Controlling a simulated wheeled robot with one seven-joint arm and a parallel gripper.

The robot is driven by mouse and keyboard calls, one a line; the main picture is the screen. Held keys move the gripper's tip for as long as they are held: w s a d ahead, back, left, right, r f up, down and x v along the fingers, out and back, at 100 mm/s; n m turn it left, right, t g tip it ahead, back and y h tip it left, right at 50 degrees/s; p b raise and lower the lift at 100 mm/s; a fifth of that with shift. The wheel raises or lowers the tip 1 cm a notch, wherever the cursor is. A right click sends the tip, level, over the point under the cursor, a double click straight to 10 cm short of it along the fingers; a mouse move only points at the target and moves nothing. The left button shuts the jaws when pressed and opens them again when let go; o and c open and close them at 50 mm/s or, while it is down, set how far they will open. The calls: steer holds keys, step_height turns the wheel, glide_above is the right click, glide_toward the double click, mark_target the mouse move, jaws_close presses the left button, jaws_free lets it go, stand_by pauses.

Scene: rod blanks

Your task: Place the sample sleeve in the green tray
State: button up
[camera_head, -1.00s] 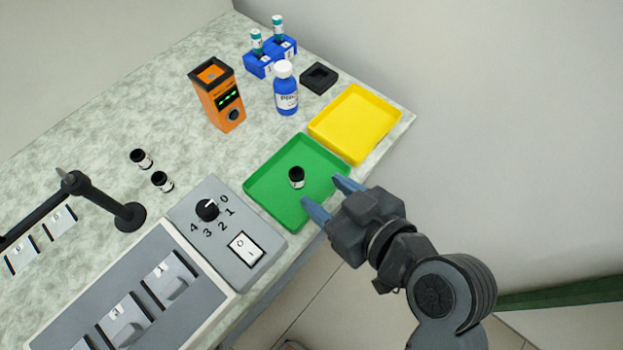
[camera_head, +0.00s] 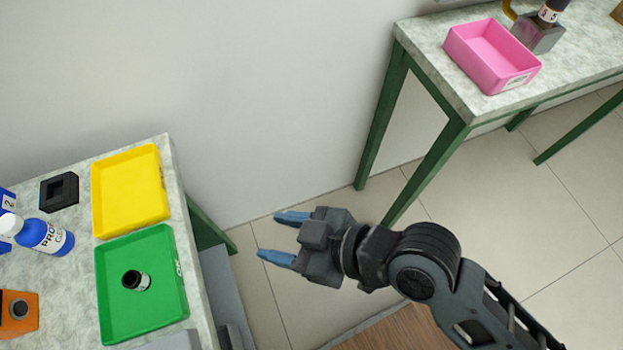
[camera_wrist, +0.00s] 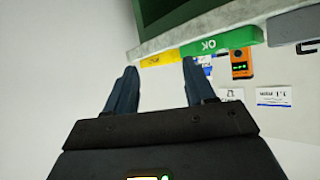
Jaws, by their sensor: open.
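The green tray (camera_head: 113,312) sits at the front edge of the left table. A small black-and-white cylinder (camera_head: 136,281), which looks like the sample sleeve, is inside it, apart from the walls. My gripper (camera_head: 275,238) is open and empty, to the right of the green tray and out over the floor beyond the table edge. In the wrist view, my gripper's two blue fingers (camera_wrist: 156,88) are spread with nothing between them. The green tray's side (camera_wrist: 222,40), with inverted lettering, shows beyond them; the cylinder is not visible there.
A yellow tray (camera_head: 130,191) adjoins the green one. A second table at upper right bears a pink bin (camera_head: 492,57) and a grey holder (camera_head: 538,34). Floor lies between the tables.

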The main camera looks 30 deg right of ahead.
steer(key=s+d+r+m+t+h, duration=0.1)
steer(key=s+d+m+t+h, duration=0.2)
steer(key=d, duration=0.4)
steer(key=s+d+m+t+h, duration=0.1)
steer(key=s+d+m+h, duration=0.15)
steer(key=s+d, duration=0.35)
steer(key=s+d+r+m+t+h, duration=0.2)
steer(key=s+d+r+m+h, duration=0.1)
steer(key=s+r, duration=0.5)
steer(key=shift+s+d+r+t, duration=0.3)
steer(key=shift+s+d+r, duration=0.05)
steer(key=shift+d, duration=0.45)
